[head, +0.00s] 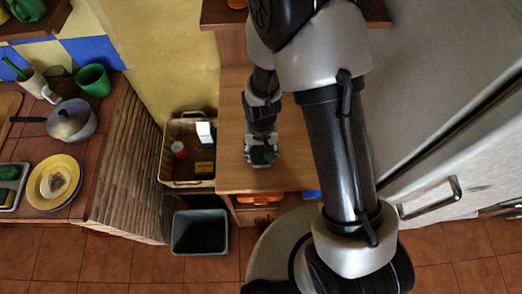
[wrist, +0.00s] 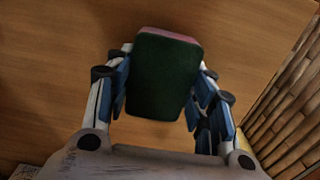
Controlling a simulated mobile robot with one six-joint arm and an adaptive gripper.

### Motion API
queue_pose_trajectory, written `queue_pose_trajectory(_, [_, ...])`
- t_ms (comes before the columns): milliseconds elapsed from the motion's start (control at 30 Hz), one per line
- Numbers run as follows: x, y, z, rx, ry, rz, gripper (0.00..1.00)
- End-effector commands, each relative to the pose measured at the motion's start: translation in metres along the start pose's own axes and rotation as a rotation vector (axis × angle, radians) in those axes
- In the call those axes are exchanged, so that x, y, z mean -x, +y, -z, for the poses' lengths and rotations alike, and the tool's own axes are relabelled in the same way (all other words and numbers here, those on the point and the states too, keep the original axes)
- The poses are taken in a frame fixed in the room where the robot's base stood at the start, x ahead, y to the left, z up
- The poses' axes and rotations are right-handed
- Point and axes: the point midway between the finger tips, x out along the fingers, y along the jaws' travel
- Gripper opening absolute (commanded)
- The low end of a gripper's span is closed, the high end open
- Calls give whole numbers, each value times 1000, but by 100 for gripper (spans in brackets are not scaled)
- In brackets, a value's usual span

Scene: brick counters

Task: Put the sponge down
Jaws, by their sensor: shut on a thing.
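My gripper (wrist: 162,90) is shut on the sponge (wrist: 163,78), which has a dark green face and a pinkish edge. The sponge sits between the two blue-padded fingers over the wooden top in the wrist view. In the head view my gripper (head: 262,152) is low over the wooden counter top (head: 240,178), and a small green part of the sponge (head: 258,157) shows. I cannot tell whether the sponge touches the wood.
A wicker basket (head: 188,183) with a red-topped jar and boxes stands left of the wooden top. A grey bin (head: 200,232) is on the floor. A tiled counter with a pot (head: 70,122) and yellow plate (head: 54,182) is at left. A fridge (head: 440,100) is at right.

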Motion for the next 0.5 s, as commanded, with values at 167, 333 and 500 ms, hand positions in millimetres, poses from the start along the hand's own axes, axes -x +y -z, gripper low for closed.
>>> queue_pose_trajectory(167, [-3,0,0,0,-1,0,27])
queue_pose_trajectory(333, [-3,0,0,0,-1,0,57])
queue_pose_trajectory(500, [-3,0,0,0,-1,0,68])
